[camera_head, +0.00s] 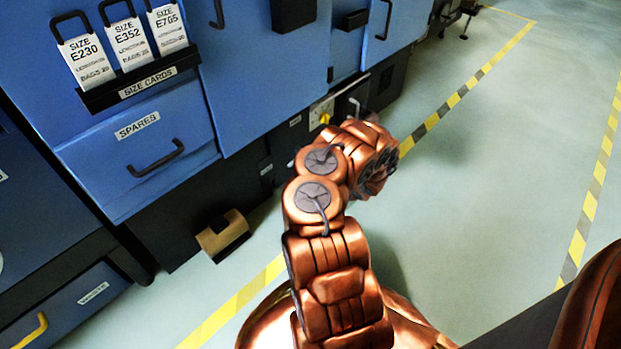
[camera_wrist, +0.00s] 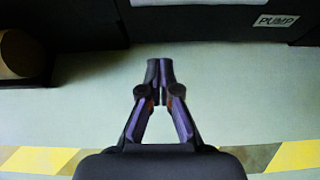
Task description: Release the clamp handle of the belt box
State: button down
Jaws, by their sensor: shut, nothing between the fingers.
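My gripper (camera_wrist: 160,70) is shut and empty in the wrist view, its fingertips together above the pale floor. In the head view my arm's wrist covers most of it. I cannot make out a belt box or a clamp handle for certain. A small pale panel (camera_head: 321,112) with a yellow part (camera_head: 325,119) sits low on the blue machine front, just behind my arm in the head view. A thin grey bent rod shows beside it, and I cannot tell whether it is a handle.
A PUMP label (camera_wrist: 276,20) marks the base. Blue SPARES drawer (camera_head: 140,150) and size cards (camera_head: 127,44) are at left. Striped floor right is clear.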

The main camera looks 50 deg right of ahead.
jog(key=b+x, duration=0.3)
jog(key=x, duration=0.5)
notch_tip(320, 180, up, 4)
jog(key=shift+r+b, duration=0.15)
jog(key=shift+b, duration=0.4)
jog(key=shift+a, duration=0.1)
